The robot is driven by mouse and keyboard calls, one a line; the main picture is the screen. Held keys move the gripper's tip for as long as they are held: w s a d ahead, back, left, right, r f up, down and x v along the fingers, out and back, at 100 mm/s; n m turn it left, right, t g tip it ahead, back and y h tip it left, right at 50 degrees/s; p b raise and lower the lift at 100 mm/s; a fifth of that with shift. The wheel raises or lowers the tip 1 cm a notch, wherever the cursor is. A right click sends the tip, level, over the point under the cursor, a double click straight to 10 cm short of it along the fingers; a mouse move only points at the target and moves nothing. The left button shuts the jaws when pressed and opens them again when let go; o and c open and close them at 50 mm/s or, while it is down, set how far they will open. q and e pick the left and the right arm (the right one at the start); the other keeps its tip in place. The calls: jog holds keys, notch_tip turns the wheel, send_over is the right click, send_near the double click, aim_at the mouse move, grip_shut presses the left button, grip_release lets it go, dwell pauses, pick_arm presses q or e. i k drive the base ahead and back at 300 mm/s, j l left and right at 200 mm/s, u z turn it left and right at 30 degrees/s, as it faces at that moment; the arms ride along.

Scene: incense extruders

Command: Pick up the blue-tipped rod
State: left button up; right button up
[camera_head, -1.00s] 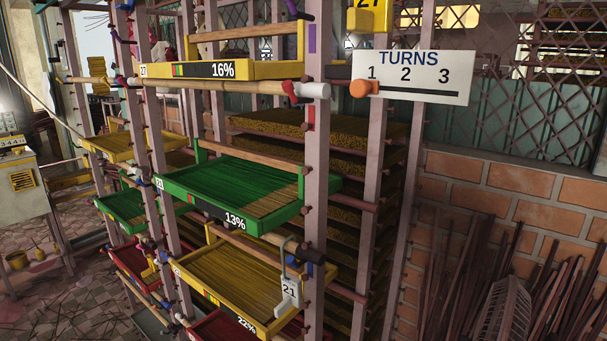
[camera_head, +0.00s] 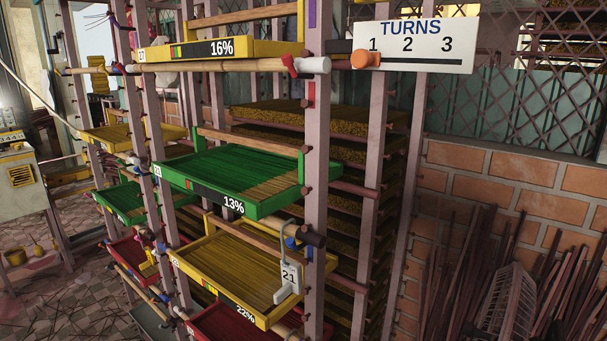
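No rod with a clearly blue tip can be made out. A wooden rod (camera_head: 230,66) runs across the rack's front under the yellow 16% tray. Its right end is white, with a red clip beside it. A lower rod (camera_head: 258,227) slopes across between the green 13% tray and the yellow 22% tray. Its right end is dark, and a blue piece (camera_head: 292,243) sits just under that end. A small blue spot (camera_head: 128,69) shows at the rack's left post near the upper rod. Neither of my grippers is in view.
The rack holds a yellow tray (camera_head: 222,49), a green tray (camera_head: 234,207) and a lower yellow tray (camera_head: 245,315). A white "21" tag (camera_head: 289,276) hangs in front. A "TURNS" sign (camera_head: 415,45) is at upper right. Loose dark sticks lean against the brick wall (camera_head: 480,170).

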aim_at(111, 70)
jog(key=i+j+u, duration=0.35)
jog(key=i+j, duration=0.2)
jog(key=j, duration=0.3)
jog(key=i+j+u, duration=0.4)
jog(key=i+j, duration=0.2)
jog(key=j, duration=0.15)
